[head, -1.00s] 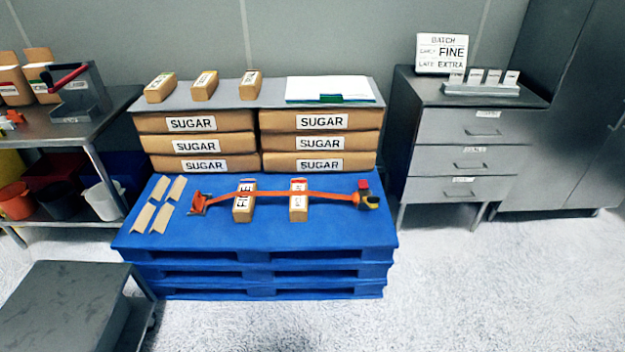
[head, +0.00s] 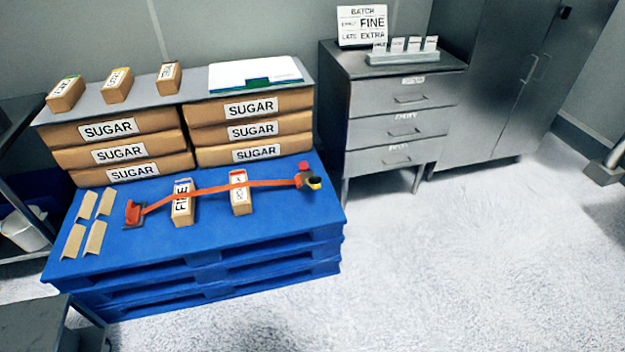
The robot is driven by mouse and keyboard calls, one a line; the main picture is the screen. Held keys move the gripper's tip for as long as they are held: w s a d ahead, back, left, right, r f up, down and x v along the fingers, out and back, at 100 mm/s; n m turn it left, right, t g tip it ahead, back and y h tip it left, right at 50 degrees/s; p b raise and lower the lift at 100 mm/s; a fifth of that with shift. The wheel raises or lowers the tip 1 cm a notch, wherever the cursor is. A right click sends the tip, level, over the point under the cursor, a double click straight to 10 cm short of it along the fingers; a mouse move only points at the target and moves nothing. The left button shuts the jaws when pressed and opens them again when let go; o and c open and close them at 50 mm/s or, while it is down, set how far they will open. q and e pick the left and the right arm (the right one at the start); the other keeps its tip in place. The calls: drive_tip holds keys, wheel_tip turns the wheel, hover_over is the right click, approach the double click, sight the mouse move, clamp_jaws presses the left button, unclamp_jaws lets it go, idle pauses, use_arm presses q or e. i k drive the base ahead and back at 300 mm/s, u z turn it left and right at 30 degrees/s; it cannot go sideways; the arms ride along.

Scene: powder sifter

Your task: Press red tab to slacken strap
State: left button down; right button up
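An orange strap (head: 212,189) lies across the front of the blue pallet stack (head: 200,250). It runs over two small tan boxes, one labelled FINE (head: 183,203) and one with a red-edged label (head: 240,193). At its right end is a dark ratchet buckle (head: 313,183) with a yellow part. A small red tab (head: 303,166) shows at the top of this buckle. At its left end is an orange end piece (head: 134,213) on a dark plate. Neither of my grippers is in the head view.
Stacked SUGAR bags (head: 118,145) stand at the back of the pallet under a grey board with small boxes (head: 117,85) and a white binder (head: 255,74). Cardboard corner pieces (head: 88,222) lie at left. A grey drawer cabinet (head: 395,115) stands right. Floor (head: 450,260) at front right is clear.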

sight(303, 166)
drive_tip(key=z, duration=1)
drive_tip(key=i, duration=2.05)
drive_tip(key=u, duration=0.95)
drive_tip(key=i, duration=0.25)
drive_tip(key=u, duration=0.1)
